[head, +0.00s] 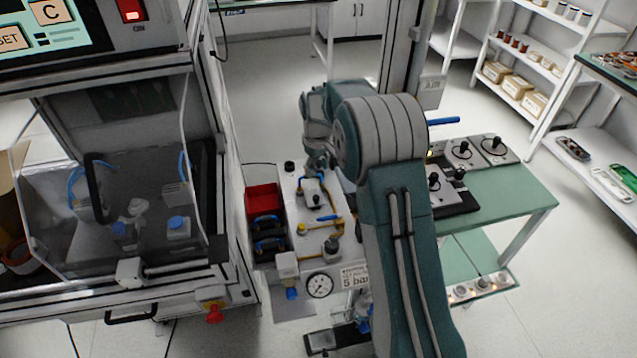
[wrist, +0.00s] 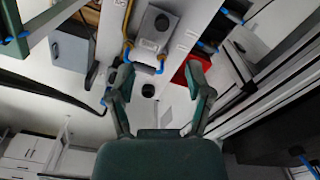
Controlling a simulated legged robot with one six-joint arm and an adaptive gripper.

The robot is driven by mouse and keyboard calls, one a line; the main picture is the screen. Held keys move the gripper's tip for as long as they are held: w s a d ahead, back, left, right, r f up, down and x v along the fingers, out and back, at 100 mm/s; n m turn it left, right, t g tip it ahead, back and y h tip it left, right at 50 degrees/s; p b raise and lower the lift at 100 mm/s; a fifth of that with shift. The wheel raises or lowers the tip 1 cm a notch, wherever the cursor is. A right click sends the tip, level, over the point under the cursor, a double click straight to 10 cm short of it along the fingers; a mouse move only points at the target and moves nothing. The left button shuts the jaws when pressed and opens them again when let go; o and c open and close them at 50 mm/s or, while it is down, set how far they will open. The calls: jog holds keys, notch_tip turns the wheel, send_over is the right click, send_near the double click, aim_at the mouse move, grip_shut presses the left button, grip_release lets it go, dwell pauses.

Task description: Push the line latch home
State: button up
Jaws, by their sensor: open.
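A white pneumatic panel (head: 285,190) stands in the middle of the head view, with yellow tubing, valve blocks and a round pressure gauge (head: 320,285) on its front. I cannot tell for certain which part is the line latch. My gripper (wrist: 160,92) is open and empty in the wrist view, its two dark green fingers spread over the panel. A grey block (wrist: 153,35) with a black knob, yellow tubing and a blue fitting lies beyond the fingertips. A black round part (wrist: 148,90) shows between the fingers. In the head view my arm hides part of the panel's right side.
A red bin (head: 263,199) sits at the panel's left and also shows in the wrist view (wrist: 188,80). A windowed test cabinet (head: 225,200) stands close on the left. A green table (head: 520,190) with control boxes is at right. Open floor lies behind.

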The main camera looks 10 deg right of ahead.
aim_at(316, 197)
notch_tip(316, 197, down, 11)
jog(key=shift+a, duration=0.15)
dwell(0.4)
jog(key=shift+a, duration=0.1)
grip_shut()
